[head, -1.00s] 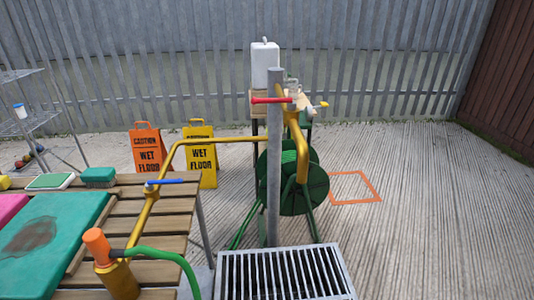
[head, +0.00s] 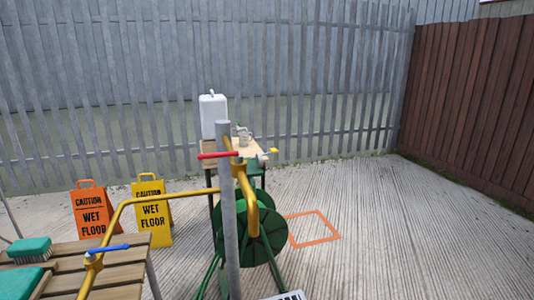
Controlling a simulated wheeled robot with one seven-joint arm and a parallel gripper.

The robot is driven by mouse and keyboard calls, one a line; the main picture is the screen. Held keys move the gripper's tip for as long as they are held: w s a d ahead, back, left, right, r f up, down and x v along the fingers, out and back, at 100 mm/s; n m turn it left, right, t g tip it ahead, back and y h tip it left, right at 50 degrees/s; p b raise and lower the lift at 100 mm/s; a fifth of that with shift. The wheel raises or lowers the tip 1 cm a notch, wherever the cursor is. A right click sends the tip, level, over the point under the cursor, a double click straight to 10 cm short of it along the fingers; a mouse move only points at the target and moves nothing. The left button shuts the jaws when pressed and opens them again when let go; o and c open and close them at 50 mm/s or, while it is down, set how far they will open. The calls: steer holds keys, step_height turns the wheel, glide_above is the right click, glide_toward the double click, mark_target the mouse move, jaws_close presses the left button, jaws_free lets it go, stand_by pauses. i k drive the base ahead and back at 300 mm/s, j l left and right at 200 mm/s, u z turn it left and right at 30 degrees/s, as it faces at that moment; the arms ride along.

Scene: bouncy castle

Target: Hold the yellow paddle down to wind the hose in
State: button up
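A green hose reel (head: 262,245) stands on a green frame behind a grey upright post (head: 229,210). A small yellow piece (head: 273,150), which looks like the paddle, sticks out to the right near the top of the post, beside a pale fitting. It stands clear, with nothing touching it. The post partly hides the reel, and I cannot make out any hose on it. My gripper is not in view.
A yellow pipe (head: 160,198) with a blue lever (head: 108,248) runs to the post, which has a red lever (head: 217,155). A slatted bench (head: 115,265) and wet-floor signs (head: 152,215) stand left. An orange floor outline (head: 313,240) and open ground lie right.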

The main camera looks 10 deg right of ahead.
mark_target(273, 150)
steer(key=i+l, duration=0.1)
steer(key=l, duration=1.2)
steer(key=i+l, duration=0.15)
steer(key=l, duration=0.5)
steer(key=i+l, duration=0.1)
steer(key=l, duration=0.55)
steer(key=i+l+u, duration=0.15)
steer(key=i+l, duration=0.7)
steer(key=i, duration=0.65)
steer(key=i+l, duration=0.1)
steer(key=i, duration=1.35)
steer(key=l+u, duration=0.05)
